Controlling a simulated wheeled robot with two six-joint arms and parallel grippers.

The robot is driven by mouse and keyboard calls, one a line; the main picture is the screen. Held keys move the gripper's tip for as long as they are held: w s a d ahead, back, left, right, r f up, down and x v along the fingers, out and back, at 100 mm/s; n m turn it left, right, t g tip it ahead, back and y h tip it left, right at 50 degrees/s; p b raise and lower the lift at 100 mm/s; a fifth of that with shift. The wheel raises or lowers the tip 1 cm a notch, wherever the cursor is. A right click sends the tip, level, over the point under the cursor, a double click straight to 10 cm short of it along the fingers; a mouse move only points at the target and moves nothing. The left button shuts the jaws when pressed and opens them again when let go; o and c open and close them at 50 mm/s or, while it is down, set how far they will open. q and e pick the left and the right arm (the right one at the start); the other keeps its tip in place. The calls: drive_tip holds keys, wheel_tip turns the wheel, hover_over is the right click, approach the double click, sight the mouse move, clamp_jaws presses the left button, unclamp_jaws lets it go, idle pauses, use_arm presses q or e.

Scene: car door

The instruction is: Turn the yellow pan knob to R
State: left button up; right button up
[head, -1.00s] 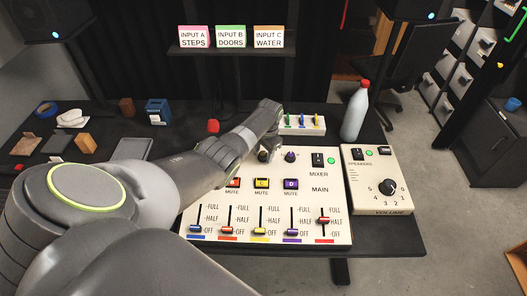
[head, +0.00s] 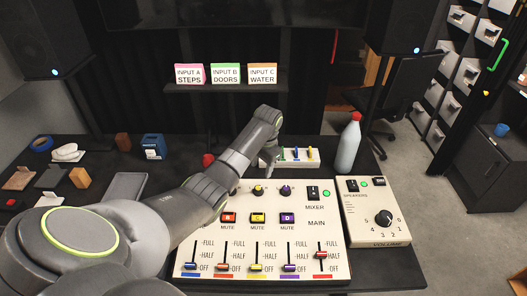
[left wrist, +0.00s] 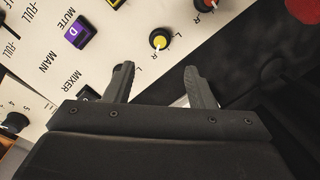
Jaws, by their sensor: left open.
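The yellow pan knob (head: 258,190) is on the upper part of the cream mixer panel, left of the purple knob (head: 285,190). My right gripper is not in view.
Mute buttons (head: 258,218) and several sliders fill the mixer's front. A small white box with coloured switches (head: 300,154) stands behind the panel near my gripper. A white bottle (head: 349,146) and the speaker volume box (head: 371,234) are at the right.

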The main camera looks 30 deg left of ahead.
use_arm(q)
wheel_tip(320, 180, up, 7)
drive_tip(key=shift+d+f+b, duration=0.2)
drive_tip(key=shift+d+b, duration=0.15)
drive_tip(key=shift+b, duration=0.05)
idle(0.4)
